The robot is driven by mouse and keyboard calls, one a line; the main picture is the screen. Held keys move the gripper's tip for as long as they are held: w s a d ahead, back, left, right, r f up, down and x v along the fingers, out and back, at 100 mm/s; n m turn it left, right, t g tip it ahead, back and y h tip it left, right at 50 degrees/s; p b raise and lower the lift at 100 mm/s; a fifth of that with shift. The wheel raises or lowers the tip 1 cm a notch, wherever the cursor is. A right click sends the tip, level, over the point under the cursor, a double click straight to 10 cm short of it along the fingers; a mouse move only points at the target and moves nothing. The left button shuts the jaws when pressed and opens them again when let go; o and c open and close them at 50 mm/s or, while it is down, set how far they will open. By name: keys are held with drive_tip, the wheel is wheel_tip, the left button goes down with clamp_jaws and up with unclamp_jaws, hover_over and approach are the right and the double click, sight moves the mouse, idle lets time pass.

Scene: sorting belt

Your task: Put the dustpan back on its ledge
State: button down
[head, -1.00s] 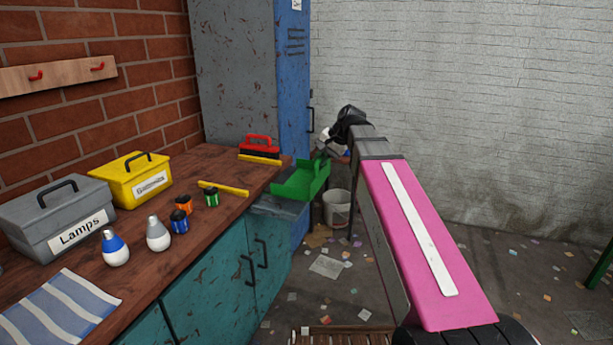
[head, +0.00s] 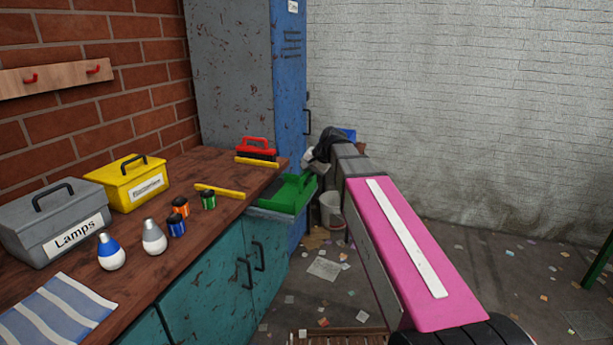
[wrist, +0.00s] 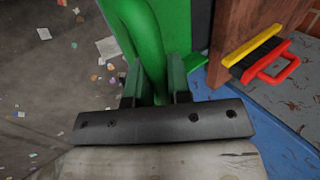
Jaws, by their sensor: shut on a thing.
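The green dustpan (head: 283,196) is at the far end of the workbench, over a grey-blue ledge (head: 263,214) that is mostly covered by it. I cannot tell whether the dustpan touches the ledge. In the wrist view, my gripper (wrist: 155,88) is shut on the handle of the dustpan (wrist: 175,28). In the head view, my own arm and wrist hide the fingers.
A red-handled brush with yellow edge (head: 257,150) lies on the wooden bench (head: 215,215) near the dustpan. A blue locker (head: 291,80) stands behind. A white bucket (head: 331,210) is on the littered floor. Boxes, bulbs and batteries occupy the bench.

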drive_tip(key=c, duration=1.1)
unclamp_jaws()
drive_tip(key=shift+o, duration=0.2)
drive_tip(key=shift+r, duration=0.1)
drive_tip(key=v, duration=1.2)
drive_tip(key=s+d+f+n+h, duration=0.1)
drive_tip(key=s+d+f, duration=0.3)
drive_tip(key=f, duration=0.8)
drive_tip(key=s+d+f+n+g+h, duration=0.1)
drive_tip(key=s+d+f+h, duration=0.2)
drive_tip(key=s+f, duration=0.4)
drive_tip(key=s+d+f+n+g+h, duration=0.1)
drive_tip(key=s+d+f, duration=0.4)
drive_tip(key=f, duration=1.2)
drive_tip(key=shift+s+d+f+n+h, duration=0.2)
drive_tip(key=shift+d+f+n+h, duration=0.1)
drive_tip(key=shift+d+n+h, duration=0.25)
